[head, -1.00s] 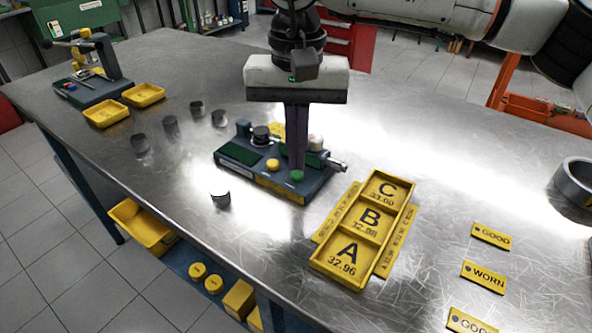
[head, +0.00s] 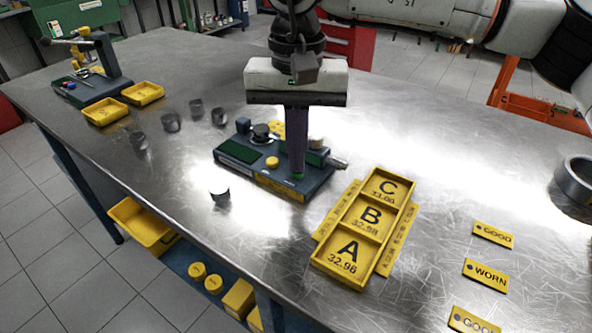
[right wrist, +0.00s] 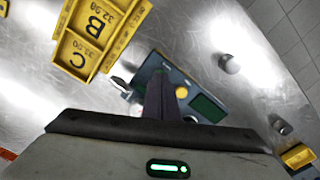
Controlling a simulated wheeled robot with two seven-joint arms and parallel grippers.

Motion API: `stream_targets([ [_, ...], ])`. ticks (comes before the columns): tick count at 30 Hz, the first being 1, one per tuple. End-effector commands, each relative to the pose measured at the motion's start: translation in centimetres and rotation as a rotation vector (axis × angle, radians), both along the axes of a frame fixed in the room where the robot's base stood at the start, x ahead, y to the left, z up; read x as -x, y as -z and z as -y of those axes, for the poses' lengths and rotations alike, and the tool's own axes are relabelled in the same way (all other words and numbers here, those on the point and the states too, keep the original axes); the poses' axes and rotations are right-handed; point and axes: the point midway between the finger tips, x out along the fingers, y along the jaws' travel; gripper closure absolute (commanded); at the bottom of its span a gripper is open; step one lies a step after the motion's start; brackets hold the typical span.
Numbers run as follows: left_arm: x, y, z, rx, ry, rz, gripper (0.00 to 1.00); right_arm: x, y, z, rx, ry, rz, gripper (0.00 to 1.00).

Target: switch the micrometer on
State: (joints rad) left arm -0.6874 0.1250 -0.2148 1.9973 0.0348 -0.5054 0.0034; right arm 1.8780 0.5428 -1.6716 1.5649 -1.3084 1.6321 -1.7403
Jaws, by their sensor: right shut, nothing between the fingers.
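The micrometer (head: 262,180) is a blue-grey bench unit with a dark green display panel (head: 239,152), a yellow button (head: 272,162) and a green button (head: 297,177) at its front right. My right gripper (head: 296,174) is shut and empty, pointing down with its fingertips at the green button and covering most of it. I cannot tell how far the button is pressed. The display shows no readable digits. In the right wrist view, the closed fingers (right wrist: 160,98) reach over the micrometer (right wrist: 180,78) and hide part of it. My left gripper is not in view.
A yellow tray marked A, B and C (head: 322,262) lies right of the micrometer. Several small dark shell pieces (head: 220,193) stand to its left and front. Yellow GOOD and WORN tags (head: 484,275) and a metal ring (head: 574,184) are at the right.

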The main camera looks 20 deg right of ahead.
Motion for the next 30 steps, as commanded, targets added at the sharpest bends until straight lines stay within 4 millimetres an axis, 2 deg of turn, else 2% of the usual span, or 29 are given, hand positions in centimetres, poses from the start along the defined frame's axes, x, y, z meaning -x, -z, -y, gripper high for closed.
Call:
stream_targets([
  [9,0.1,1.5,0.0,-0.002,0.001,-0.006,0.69,0.0,1.9,0.0,0.001,0.001,-0.001,1.00],
  [17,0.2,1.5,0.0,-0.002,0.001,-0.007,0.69,0.1,2.3,0.0,0.002,0.000,-0.007,1.00],
  [23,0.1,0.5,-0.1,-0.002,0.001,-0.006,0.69,0.2,1.2,0.0,0.003,-0.001,-0.009,1.00],
  [30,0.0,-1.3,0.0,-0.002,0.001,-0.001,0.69,0.1,-1.0,0.0,0.002,-0.001,-0.006,1.00],
])
